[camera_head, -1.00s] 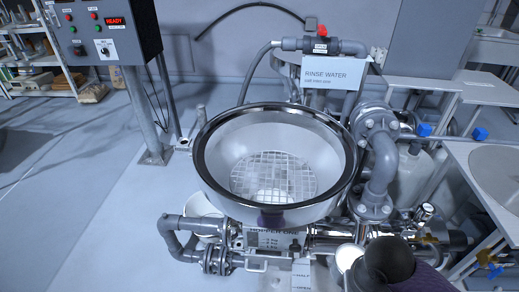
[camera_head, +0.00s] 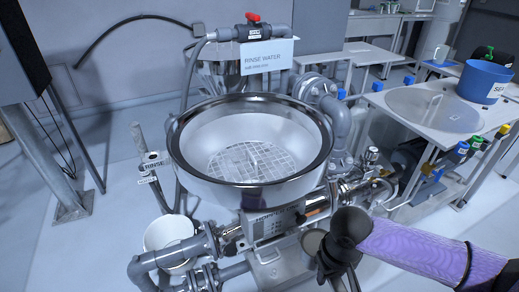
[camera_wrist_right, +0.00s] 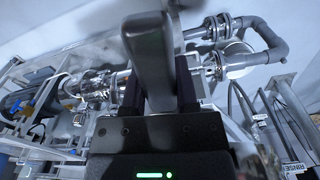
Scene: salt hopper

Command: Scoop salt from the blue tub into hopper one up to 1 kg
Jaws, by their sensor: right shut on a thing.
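Hopper one (camera_head: 322,160) is a wide steel bowl with a dark rim and a wire grate (camera_head: 250,160) low inside it. My right gripper (camera_head: 335,262) is in front of the hopper, to its lower right. In the right wrist view it is shut on the grey handle of a scoop (camera_wrist_right: 150,45). A greyish round part, seemingly the scoop's cup (camera_head: 312,241), shows beside the gripper; I cannot tell what it holds. The blue tub (camera_head: 484,82) stands at the far right; its inside is hidden. My left gripper is not in view.
A rinse water sign (camera_head: 266,58) and red-handled valve (camera_head: 253,18) stand behind the hopper. Grey pipes (camera_head: 340,120) run along its right side. A white bucket (camera_head: 168,235) is at lower left. A round lid (camera_head: 435,108) lies on the right bench.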

